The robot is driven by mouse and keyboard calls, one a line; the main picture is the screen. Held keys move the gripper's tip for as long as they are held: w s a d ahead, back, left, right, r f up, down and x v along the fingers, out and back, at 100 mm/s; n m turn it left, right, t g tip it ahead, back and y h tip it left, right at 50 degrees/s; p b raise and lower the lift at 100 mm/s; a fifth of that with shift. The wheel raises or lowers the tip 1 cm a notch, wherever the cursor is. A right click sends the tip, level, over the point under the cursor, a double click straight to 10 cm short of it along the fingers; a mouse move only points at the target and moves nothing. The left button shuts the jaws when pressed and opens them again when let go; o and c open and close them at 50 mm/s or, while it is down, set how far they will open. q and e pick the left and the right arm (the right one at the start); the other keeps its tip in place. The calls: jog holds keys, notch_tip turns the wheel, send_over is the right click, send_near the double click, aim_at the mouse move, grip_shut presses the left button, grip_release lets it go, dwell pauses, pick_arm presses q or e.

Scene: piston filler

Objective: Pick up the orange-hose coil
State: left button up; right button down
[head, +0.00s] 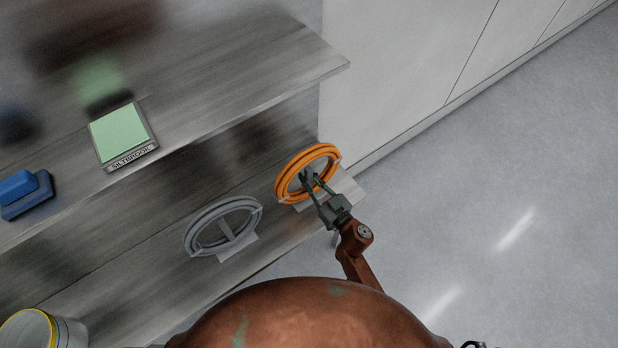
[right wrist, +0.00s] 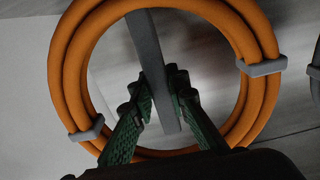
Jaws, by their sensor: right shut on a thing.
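The orange-hose coil (head: 283,182) is at the right end of the lower shelf in the head view. It is a ring of several orange turns with grey clips and a grey bar across its middle. It fills much of the right wrist view (right wrist: 68,72). My right gripper (head: 311,180) reaches into the ring. In the right wrist view its green fingers (right wrist: 161,95) are shut on the grey bar (right wrist: 149,50), one on each side. I cannot tell whether the coil touches the shelf. My left gripper is not in view.
A grey-hose coil (head: 190,238) stands left of the orange one on the lower shelf (head: 130,265). The upper shelf (head: 230,90) holds a green-topped block (head: 120,133) and a blue object (head: 24,191). A white bucket (head: 28,328) is at bottom left. Floor at right is clear.

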aim_at(311, 175)
jog(key=shift+r, duration=0.1)
